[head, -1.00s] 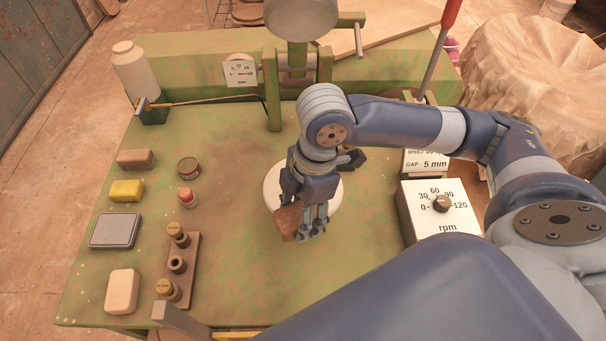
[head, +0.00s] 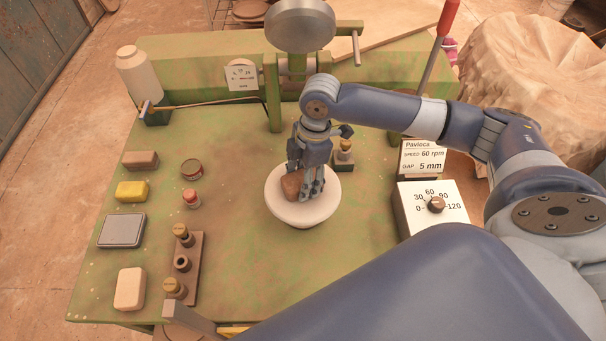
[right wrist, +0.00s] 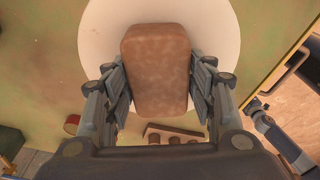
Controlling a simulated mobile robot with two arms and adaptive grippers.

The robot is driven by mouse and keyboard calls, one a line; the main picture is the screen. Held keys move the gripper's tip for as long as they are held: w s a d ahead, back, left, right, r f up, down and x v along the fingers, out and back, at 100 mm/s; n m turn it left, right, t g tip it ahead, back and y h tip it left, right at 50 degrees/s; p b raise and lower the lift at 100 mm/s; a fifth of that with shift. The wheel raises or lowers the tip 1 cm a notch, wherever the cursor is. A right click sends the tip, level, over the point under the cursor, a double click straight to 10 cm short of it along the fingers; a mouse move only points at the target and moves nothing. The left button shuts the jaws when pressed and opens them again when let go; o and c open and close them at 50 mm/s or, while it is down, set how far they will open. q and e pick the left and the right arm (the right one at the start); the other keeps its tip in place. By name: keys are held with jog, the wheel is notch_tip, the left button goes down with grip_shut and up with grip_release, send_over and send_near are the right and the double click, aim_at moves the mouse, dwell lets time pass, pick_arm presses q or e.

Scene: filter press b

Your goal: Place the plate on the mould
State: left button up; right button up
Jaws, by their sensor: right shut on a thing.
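My right gripper (head: 308,192) is shut on a reddish-brown, round-cornered block (head: 292,185). In the right wrist view the block (right wrist: 157,70) sits between the two fingers. The gripper is over a white, round, smooth piece (head: 303,215), also seen in the right wrist view (right wrist: 222,45); I cannot tell whether it is the mould or the plate, or whether the block touches it. The gripper hides part of its top. No separate plate is clear on the bench.
On the green bench (head: 240,300) stand several blocks, tins and a peg holder (head: 185,265) at left. A dial box (head: 432,208) is at right, and a press with a metal disc (head: 300,25) behind. A dark jointed part (right wrist: 280,135) in the right wrist view is unclear.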

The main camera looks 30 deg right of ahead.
jog(key=o, duration=1.4)
jog(key=shift+f, duration=0.1)
jog(key=r, duration=0.2)
jog(key=r+b, duration=0.1)
jog(key=r, duration=0.2)
jog(key=d+r, duration=0.1)
jog(key=r, duration=0.1)
jog(key=shift+r, duration=0.35)
jog(key=shift+s, duration=0.1)
